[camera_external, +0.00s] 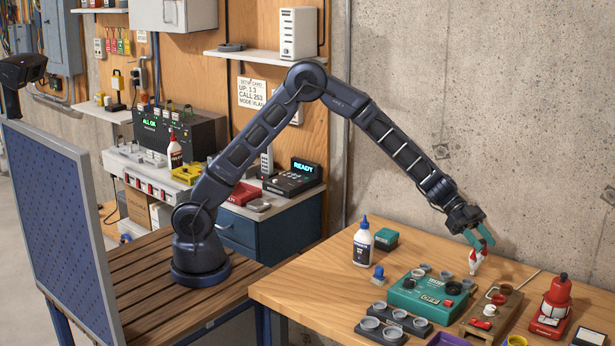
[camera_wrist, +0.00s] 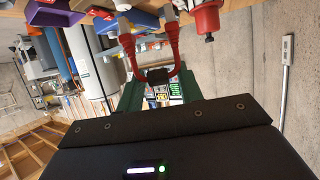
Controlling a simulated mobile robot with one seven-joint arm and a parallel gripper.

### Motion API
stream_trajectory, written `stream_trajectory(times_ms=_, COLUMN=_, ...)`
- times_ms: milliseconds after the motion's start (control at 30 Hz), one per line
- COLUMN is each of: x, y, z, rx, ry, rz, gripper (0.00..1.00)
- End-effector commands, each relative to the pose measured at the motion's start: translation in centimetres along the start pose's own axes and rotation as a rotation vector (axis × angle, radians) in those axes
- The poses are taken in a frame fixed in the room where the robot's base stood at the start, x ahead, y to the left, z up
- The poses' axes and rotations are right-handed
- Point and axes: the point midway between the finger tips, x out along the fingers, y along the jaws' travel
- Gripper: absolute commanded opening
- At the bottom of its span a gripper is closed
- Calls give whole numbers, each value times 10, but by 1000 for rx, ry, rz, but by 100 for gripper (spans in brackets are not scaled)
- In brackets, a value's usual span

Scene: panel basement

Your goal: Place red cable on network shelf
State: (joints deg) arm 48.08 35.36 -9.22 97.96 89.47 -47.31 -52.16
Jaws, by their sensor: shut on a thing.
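My gripper (camera_external: 481,239) is above the wooden workbench on the right, its teal fingers pointing down. In the wrist view its green fingers (camera_wrist: 158,90) are closed on the red cable (camera_wrist: 173,48). The cable is bent in a U with grey ends; in the outside view it shows as a small red and white shape (camera_external: 477,259) under the fingers. A white wall shelf (camera_external: 258,57) at the upper middle bears an upright white device (camera_external: 299,34); it appears to be the network shelf. It is far left of and above my gripper.
Below my gripper are a teal box (camera_external: 428,296), a wooden block with parts (camera_external: 491,312), a red lamp-like object (camera_external: 553,303) and grey cups (camera_external: 394,325). A glue bottle (camera_external: 363,246) stands left. A lower counter holds a READY device (camera_external: 293,180).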

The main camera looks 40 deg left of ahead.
Motion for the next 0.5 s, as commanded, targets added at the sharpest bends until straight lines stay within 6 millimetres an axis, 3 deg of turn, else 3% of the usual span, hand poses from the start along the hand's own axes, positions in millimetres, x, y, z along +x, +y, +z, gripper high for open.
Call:
stream_trajectory(times_ms=300, x=26, y=1, z=61, rx=-2, ry=-2, rz=1, gripper=11)
stream_trajectory(times_ms=500, x=32, y=0, z=76, rx=1, ry=-1, rz=0, gripper=11)
